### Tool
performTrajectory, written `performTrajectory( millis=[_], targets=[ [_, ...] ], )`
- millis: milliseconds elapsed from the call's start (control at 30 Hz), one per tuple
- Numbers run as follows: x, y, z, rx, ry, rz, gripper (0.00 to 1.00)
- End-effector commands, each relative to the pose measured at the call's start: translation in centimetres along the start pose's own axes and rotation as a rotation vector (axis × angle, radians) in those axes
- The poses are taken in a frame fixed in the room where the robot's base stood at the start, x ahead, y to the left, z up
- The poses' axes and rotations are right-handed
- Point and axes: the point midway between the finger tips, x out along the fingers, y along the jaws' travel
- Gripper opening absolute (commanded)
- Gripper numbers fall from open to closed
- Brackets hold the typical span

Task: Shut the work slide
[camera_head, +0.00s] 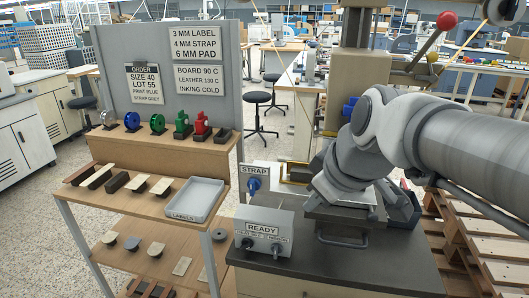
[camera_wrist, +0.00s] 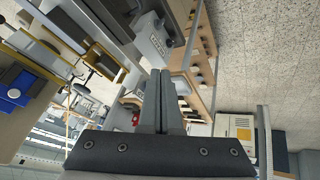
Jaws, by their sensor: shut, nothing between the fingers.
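The work slide (camera_head: 345,222) is a grey metal plate low on the press, with a U-shaped handle (camera_head: 343,241) at its front. It sits toward the front of the dark bench top, and my arm covers much of the area above and behind it. How far out it stands cannot be told. My gripper's two fingers (camera_wrist: 162,76) are together and empty in the wrist view. They point toward the grey box with a label (camera_wrist: 152,36) and the shelf stand. In the head view my wrist hangs just above the slide, and the fingertips cannot be made out.
The READY control box (camera_head: 264,232) and a STRAP box (camera_head: 256,182) stand left of the slide. The press column (camera_head: 352,75) rises behind. A shelf stand with a grey tray (camera_head: 195,199) is at left. A wooden pallet (camera_head: 485,235) lies at right. The bench's front right is clear.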

Motion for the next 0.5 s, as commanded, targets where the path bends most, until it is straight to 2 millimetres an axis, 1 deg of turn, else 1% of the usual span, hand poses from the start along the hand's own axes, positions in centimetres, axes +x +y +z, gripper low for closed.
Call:
performTrajectory(
  millis=[33,100,200,333,500],
  targets=[
    [2.2,0.2,-0.4,-0.075,0.015,-0.010,0.00],
    [3.7,0.7,-1.4,-0.178,0.039,-0.016,0.00],
    [5.4,1.2,-2.7,-0.299,0.068,-0.018,0.00],
    [6.6,1.7,-3.8,-0.397,0.092,-0.017,0.00],
    [7.5,1.9,-4.3,-0.436,0.101,-0.016,0.00]
  ],
)
